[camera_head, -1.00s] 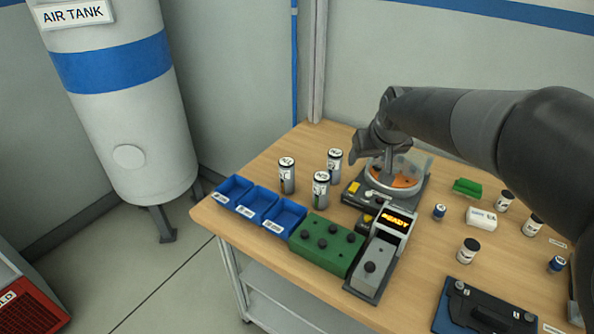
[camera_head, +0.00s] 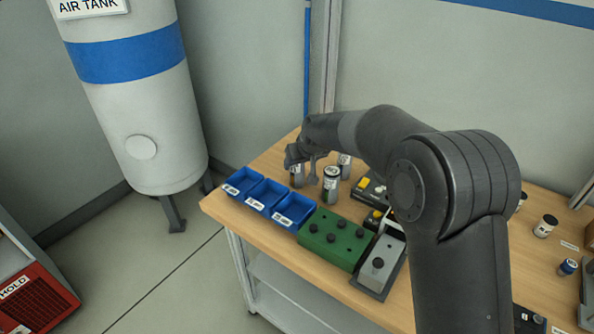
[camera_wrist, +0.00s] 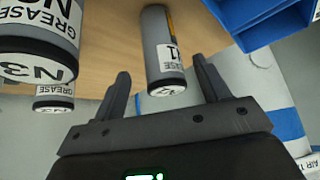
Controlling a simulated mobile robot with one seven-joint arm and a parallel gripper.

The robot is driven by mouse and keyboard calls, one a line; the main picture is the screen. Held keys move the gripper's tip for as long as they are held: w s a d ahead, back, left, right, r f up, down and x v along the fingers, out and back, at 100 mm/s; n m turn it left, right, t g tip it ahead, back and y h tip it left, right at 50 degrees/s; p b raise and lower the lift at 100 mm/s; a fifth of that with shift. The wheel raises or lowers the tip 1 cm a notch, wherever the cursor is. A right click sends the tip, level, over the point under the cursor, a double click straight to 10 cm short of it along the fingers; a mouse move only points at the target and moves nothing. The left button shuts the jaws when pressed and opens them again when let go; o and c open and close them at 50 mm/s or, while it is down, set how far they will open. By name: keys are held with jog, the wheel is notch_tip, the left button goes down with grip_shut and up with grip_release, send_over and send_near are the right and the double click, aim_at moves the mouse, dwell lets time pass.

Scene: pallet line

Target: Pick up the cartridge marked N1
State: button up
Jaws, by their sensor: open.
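The N1 cartridge (camera_wrist: 157,45) is a grey cylinder with a white GREASE label and a white end cap. In the wrist view it stands between the two fingers of my gripper (camera_wrist: 160,70), apart from both. My gripper is open and empty. In the head view my gripper (camera_head: 304,157) is over the leftmost of the standing cartridges (camera_head: 296,178), partly hiding its top. The N3 cartridge (camera_wrist: 40,45) is large and close at the left of the wrist view. Another grease cartridge (camera_wrist: 54,95) shows behind it.
Two other cartridges stand close by, one in front (camera_head: 331,185) and one behind (camera_head: 345,166). Blue bins (camera_head: 262,199) line the front left edge of the table. A green block with knobs (camera_head: 332,240) stands to their right. An air tank (camera_head: 140,100) is beyond the left side.

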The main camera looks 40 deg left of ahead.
jog(key=shift+x, duration=2.75)
jog(key=shift+s, duration=0.15)
jog(key=shift+c, duration=0.6)
jog(key=c, duration=1.1)
